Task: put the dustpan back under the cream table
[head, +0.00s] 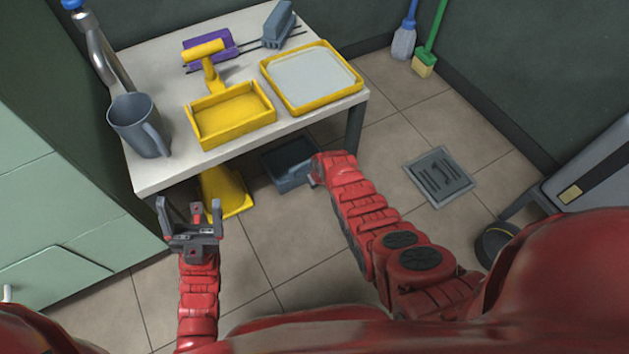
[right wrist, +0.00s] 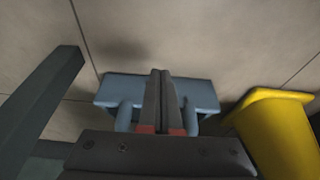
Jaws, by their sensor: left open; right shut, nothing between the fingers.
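The cream table (head: 150,183) stands against the back wall. A blue-grey dustpan (head: 284,158) lies on the floor at its front edge, partly under the tabletop. In the right wrist view the dustpan (right wrist: 203,94) is behind my fingers, with a blue upright part on either side of them. My right gripper (head: 313,174) is at the dustpan's right side, its fingers mostly hidden by my red wrist in the head view. In the right wrist view the right gripper (right wrist: 160,75) is shut and empty. My left gripper (head: 190,212) is open and empty in front of the table.
A yellow object (head: 226,192) stands on the floor left of the dustpan. The tabletop holds a grey mug (head: 139,124), a yellow tray (head: 233,115) and a yellow-rimmed tray (head: 312,76). A table leg (head: 355,128) is right of the dustpan. Floor around the drain (head: 439,178) is clear.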

